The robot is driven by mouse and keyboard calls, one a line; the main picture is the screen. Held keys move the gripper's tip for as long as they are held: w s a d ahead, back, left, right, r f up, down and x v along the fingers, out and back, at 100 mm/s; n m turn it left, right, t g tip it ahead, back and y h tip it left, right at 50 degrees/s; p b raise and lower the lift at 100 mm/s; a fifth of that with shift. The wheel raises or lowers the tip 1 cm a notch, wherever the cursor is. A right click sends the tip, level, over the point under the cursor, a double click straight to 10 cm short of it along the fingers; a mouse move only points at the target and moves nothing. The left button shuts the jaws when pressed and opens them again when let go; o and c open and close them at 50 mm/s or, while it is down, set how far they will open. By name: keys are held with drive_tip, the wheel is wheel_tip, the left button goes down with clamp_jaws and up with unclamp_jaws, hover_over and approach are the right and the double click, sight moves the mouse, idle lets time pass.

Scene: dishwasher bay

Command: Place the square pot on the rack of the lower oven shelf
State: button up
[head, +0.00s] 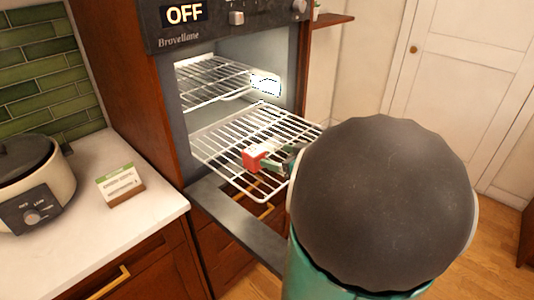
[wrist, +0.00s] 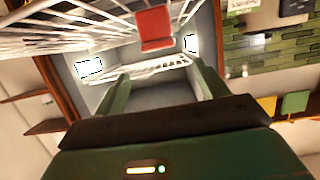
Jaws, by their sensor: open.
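The small red square pot (head: 254,158) appears to stand on the pulled-out lower oven rack (head: 222,150). In the wrist view, which looks upside down, the pot (wrist: 155,28) is against the wires of the rack (wrist: 60,30). My gripper (head: 281,164) is just right of the pot in the head view, partly hidden by my arm. In the wrist view its two green fingers (wrist: 163,85) are spread apart with nothing between them. The pot is beyond the fingertips, apart from them.
The oven door (head: 235,228) is folded down below the rack. An upper rack (head: 212,80) is inside the oven. A white counter (head: 100,235) on the left bears a slow cooker (head: 35,185) and a small card stand (head: 120,184). A white door (head: 455,70) is at the right.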

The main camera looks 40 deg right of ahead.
drive_tip(key=shift+v, duration=0.8)
drive_tip(key=w+a+r+m+g+h, duration=0.2)
drive_tip(key=w+a+r+h, duration=0.4)
drive_tip(key=w+r+h, duration=0.1)
drive_tip(key=s+a+f+g+y, duration=0.2)
drive_tip(key=s+a, duration=0.2)
drive_tip(key=a, duration=0.4)
drive_tip(key=s+a+f+n+g+y, duration=0.1)
drive_tip(key=s+a, duration=0.3)
drive_tip(key=a, duration=0.5)
drive_tip(key=s+a+f+g+y, duration=0.3)
drive_tip(key=s+a+g, duration=0.1)
drive_tip(key=a, duration=0.5)
drive_tip(key=shift+s+n, duration=0.3)
